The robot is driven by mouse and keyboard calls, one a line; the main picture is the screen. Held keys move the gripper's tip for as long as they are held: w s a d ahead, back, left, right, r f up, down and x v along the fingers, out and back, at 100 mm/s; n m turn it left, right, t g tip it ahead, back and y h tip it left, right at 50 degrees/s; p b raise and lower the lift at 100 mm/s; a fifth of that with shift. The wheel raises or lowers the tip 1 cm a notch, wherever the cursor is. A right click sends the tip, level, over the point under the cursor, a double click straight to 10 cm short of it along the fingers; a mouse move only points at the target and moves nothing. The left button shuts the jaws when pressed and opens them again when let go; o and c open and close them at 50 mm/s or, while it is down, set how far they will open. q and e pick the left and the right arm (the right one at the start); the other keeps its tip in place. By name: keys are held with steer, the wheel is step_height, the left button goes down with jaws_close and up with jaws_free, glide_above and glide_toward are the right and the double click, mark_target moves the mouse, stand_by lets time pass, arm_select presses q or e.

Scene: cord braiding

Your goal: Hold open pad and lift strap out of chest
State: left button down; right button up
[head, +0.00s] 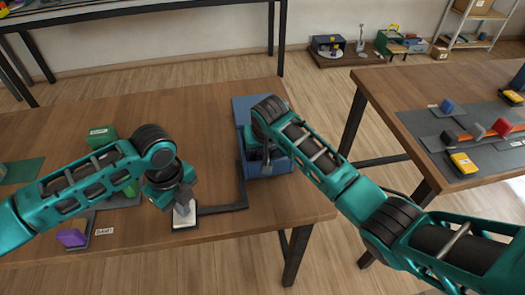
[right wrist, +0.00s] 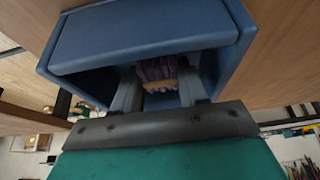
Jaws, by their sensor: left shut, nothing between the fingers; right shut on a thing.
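The blue chest (head: 280,163) stands on the wooden table with its lid (head: 241,106) up. A dark bar runs from it to the white pad (head: 184,217) at the table's front. My left gripper (head: 184,203) is shut and empty, its tips down at the pad and seemingly touching it. My right gripper (head: 266,160) reaches into the chest; the chest (right wrist: 140,38) also fills the upper right wrist view. There its fingers are shut on the strap (right wrist: 157,70), a purple bundle with a tan band. The strap is hidden in the head view.
A purple block (head: 71,238) and a green block (head: 102,137) are at the left of the table. A second table (head: 390,90) at right holds a grey mat with tools and blocks. A floor gap separates the tables.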

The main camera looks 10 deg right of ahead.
arm_select(q)
steer(key=shift+a+f, duration=0.1)
arm_select(e)
steer(key=shift+r, duration=4.75)
arm_select(q)
step_height(320, 180, up, 7)
steer(key=shift+r, duration=0.1)
